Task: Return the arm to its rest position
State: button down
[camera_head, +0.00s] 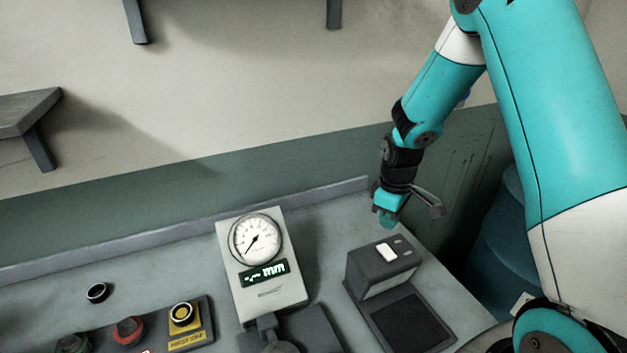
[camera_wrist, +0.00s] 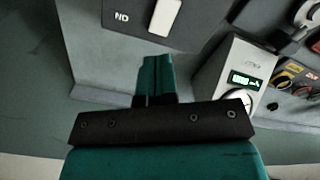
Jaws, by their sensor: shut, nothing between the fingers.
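My teal arm comes down from the upper right in the head view. My gripper (camera_head: 386,219) points down above the back right part of the grey bench, just behind a dark box-shaped device (camera_head: 372,267). In the wrist view my gripper (camera_wrist: 156,62) shows its two teal fingers pressed together with nothing between them. The dark device also shows at the top of the wrist view (camera_wrist: 118,14), with a white switch on it. In both views the gripper is apart from the device.
A gauge unit (camera_head: 270,295) with a round dial and a green display stands left of the dark device. Yellow, red and green buttons (camera_head: 130,330) are at the front left. A small dark ring (camera_head: 97,292) lies on the bench (camera_head: 50,295). A wall shelf (camera_head: 25,110) is at the left.

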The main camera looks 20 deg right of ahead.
jog(key=s+a+r+y+b, duration=0.1)
jog(key=s+a+r+b, duration=0.3)
jog(key=a, duration=0.4)
jog(key=s+a+r+y+b, duration=0.1)
jog(key=s+a+r+b, duration=0.25)
jog(key=a, duration=0.35)
jog(key=s+a+r+y+b, duration=0.2)
jog(key=s+a, duration=0.5)
jog(key=s, duration=0.7)
jog(key=shift+s+a+r+n+b, duration=0.15)
jog(key=shift+s+n+b, duration=0.2)
jog(key=shift+b, duration=0.5)
